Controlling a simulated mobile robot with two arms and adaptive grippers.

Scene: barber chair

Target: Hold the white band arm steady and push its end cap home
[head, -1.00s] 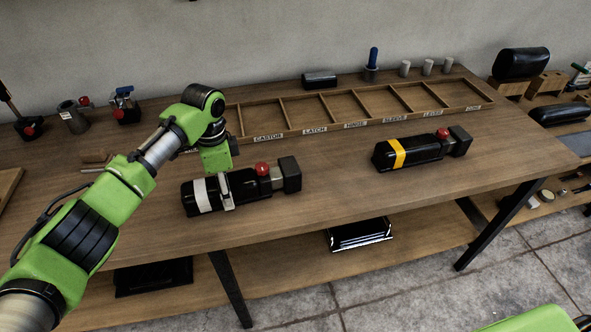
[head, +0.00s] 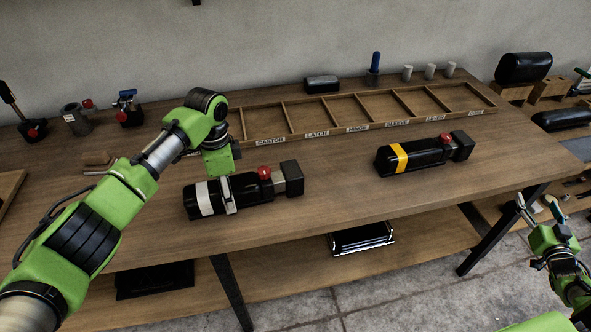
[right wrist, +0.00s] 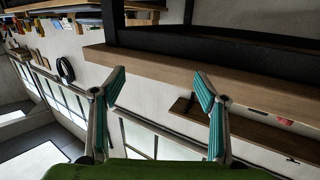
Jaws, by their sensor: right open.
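The white band arm (head: 203,199), a black padded block with a white stripe, lies on the workbench at centre left. Its dark end cap (head: 291,178) is at its right end, beyond a grey neck and a red knob (head: 264,172). A narrow gap cannot be judged from here. My left gripper (head: 229,195) is over the white band arm, one finger down against its near side; the other finger is hidden. My right gripper (head: 535,203) is open and empty, off the bench's right front; its spread fingers also show in the right wrist view (right wrist: 160,82).
A similar yellow band arm (head: 425,156) lies to the right on the workbench (head: 345,205). A labelled divided tray (head: 300,134) is behind. Clamps (head: 128,109) and small cylinders (head: 430,71) stand at the back. The bench top between the two arms is clear.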

